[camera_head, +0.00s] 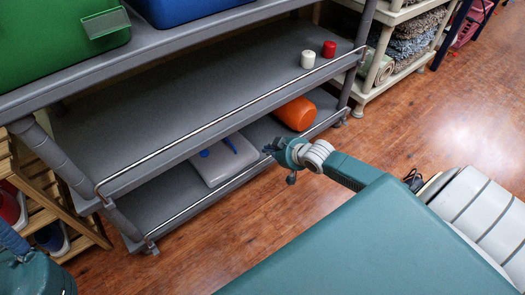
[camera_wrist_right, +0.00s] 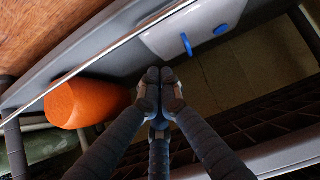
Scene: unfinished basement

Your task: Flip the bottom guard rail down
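The bottom guard rail (camera_head: 210,198) is a thin metal bar along the front of the grey rack's lowest shelf (camera_head: 165,205). It appears raised above the shelf's front edge. It crosses the right wrist view diagonally as a bright bar (camera_wrist_right: 95,62). My right gripper (camera_head: 270,148) is near the rail's middle, partly hiding it in the head view. Its fingertips (camera_wrist_right: 158,75) are together with nothing visible between them. In the wrist view they appear apart from the bar. My left gripper is not in view.
A similar rail (camera_head: 230,117) fronts the middle shelf above. A pale box (camera_head: 225,160) with blue parts and an orange cylinder (camera_head: 296,113) lie on the lowest shelf. White and red small items (camera_head: 308,60) stand above. Wooden floor (camera_head: 190,262) lies in front.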

